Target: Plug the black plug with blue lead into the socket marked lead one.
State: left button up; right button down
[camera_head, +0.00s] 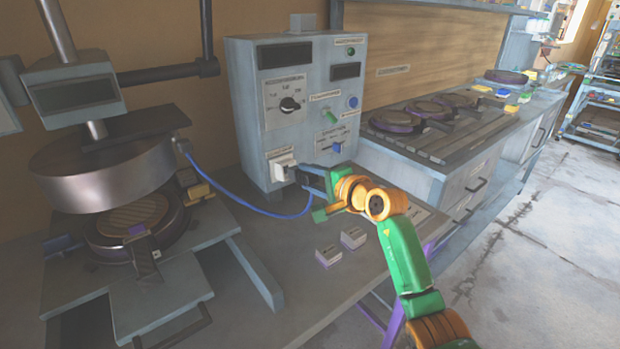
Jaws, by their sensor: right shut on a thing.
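The grey control box (255,120) stands on the bench and has a white socket block (281,164) low on its front. My right gripper (302,178) is shut on the black plug (291,173), right in front of this socket block. The plug is small and partly hidden by the fingers, so I cannot tell whether it is seated or only close. The blue lead (250,209) sags from the press's heated head (105,172) to the plug. The lettering by the socket is too small to read. My left gripper is not in view.
The open press with its round lower plate (122,222) stands at left. Two small white blocks (353,237) lie on the bench in front of the box. A side counter (415,145) with several round purple-edged plates is at right. Floor at right is clear.

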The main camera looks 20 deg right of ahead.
aim_at(299, 174)
jog(key=shift+w+a+f, duration=0.1)
jog(key=shift+w, duration=0.15)
jog(key=shift+w+a+f+b, duration=0.1)
jog(key=shift+w+b, duration=0.2)
jog(key=shift+b, duration=0.05)
jog(key=shift+b+x, duration=1)
jog(key=shift+x, duration=0.4)
jog(key=shift+c, duration=1.7)
grip_release()
